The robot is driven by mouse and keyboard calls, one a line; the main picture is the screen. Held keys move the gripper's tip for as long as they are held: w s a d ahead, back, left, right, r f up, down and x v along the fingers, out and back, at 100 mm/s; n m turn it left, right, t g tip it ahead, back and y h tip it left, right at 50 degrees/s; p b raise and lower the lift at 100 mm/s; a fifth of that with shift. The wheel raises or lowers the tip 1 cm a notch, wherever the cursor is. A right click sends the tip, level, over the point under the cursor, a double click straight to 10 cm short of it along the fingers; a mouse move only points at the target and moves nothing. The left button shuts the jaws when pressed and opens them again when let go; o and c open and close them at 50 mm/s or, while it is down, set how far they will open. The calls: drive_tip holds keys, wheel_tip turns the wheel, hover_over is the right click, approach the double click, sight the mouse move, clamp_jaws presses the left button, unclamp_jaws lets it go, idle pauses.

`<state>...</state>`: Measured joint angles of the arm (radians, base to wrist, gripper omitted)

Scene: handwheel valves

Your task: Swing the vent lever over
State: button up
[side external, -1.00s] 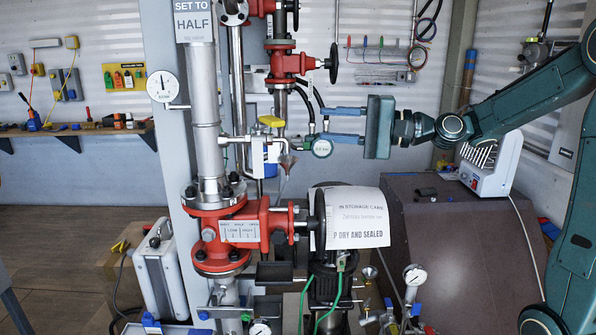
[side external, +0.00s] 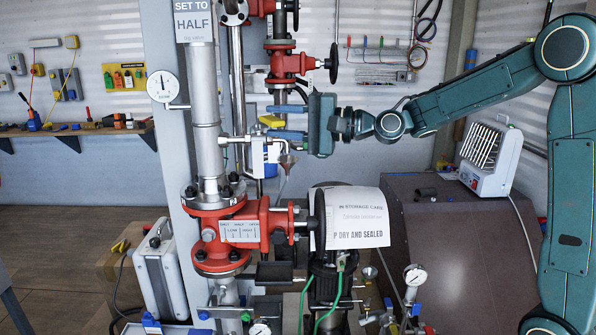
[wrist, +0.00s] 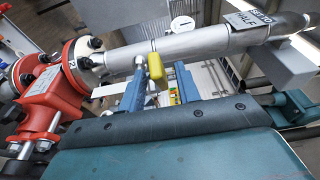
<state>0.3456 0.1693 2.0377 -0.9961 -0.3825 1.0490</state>
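The vent lever is a short yellow handle (side external: 271,121) on a small valve on the thin branch beside the grey vertical pipe. It also shows in the wrist view as a yellow grip (wrist: 155,66). My gripper (side external: 276,123) points left at the lever's height, its blue fingers spread, one above and one below the lever in the side view. In the wrist view the lever lies between the fingertips, nearer the left finger (wrist: 134,94) than the right finger (wrist: 187,82). I cannot tell whether either finger touches it.
A red valve (side external: 240,229) with a dark handwheel (side external: 319,219) stands below, by a white paper sheet (side external: 354,218). Another red valve (side external: 288,63) is above. A dial gauge (side external: 162,87) and a "SET TO HALF" sign (side external: 193,20) are on the left.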

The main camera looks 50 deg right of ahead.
sight(267, 118)
drive_tip(key=shift+x, duration=1.55)
clamp_jaws()
